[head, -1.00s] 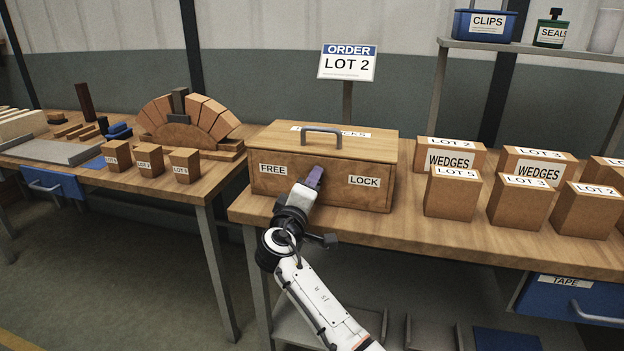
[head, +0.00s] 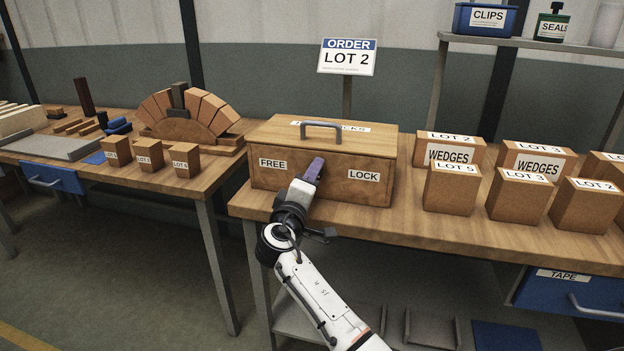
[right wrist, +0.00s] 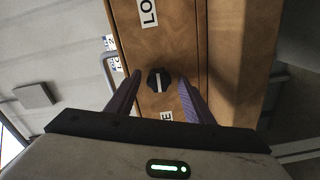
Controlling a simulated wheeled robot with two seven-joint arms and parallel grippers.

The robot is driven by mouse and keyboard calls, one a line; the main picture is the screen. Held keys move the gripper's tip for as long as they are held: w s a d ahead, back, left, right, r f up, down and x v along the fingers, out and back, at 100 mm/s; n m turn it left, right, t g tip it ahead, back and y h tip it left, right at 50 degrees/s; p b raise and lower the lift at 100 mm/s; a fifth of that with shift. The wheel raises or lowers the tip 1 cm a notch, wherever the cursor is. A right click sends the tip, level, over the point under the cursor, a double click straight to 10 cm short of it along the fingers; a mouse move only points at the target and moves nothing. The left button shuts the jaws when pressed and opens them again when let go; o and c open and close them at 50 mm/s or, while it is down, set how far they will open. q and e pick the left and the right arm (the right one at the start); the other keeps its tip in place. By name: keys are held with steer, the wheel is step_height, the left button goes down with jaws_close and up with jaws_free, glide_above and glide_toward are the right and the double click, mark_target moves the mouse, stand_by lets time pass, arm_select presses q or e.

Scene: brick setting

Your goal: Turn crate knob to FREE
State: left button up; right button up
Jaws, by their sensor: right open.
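The wooden crate (head: 345,151) stands on the workbench, lid down, with a grey handle on top. Its front carries a FREE label (head: 272,165) at left and a LOCK label (head: 364,175) at right. In the right wrist view the dark round knob (right wrist: 158,80) has a white line that runs along the FREE–LOCK direction; I cannot tell which end is the pointer. My right gripper (right wrist: 160,77) is open, its purple fingers on either side of the knob with gaps visible. In the head view the right gripper (head: 312,170) hides the knob. My left gripper is out of view.
An ORDER LOT 2 sign (head: 347,57) stands behind the crate. Several labelled wedge boxes (head: 452,190) sit to its right. The left bench holds a brick arch (head: 186,115) and small boxes. The bench strip before the crate is clear.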

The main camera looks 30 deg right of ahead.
steer(key=v, duration=1)
steer(key=shift+b, duration=0.35)
steer(key=shift+s+a+f, duration=0.1)
steer(key=shift+s, duration=0.05)
steer(key=s+a+f+n+y, duration=0.1)
steer(key=s+a+f+y, duration=0.25)
steer(key=f, duration=0.45)
steer(key=s+a+f+y, duration=0.2)
steer(key=s+f+y, duration=0.15)
steer(key=f, duration=0.55)
steer(key=s+a+f+n+y, duration=0.1)
steer(key=s+a+f+y, duration=0.2)
steer(key=f, duration=0.5)
steer(key=s+a+f+m+g+y, duration=0.1)
steer(key=s+a+f+m+y, duration=0.1)
steer(key=s, duration=0.7)
steer(key=s+a+f+m+g+y, duration=0.2)
steer(key=s+a+f+y, duration=0.2)
steer(key=s, duration=0.6)
steer(key=shift+a+f+p, duration=0.45)
steer(key=shift+a+f, duration=0.4)
steer(key=shift+a, duration=0.25)
steer(key=shift+w, duration=0.1)
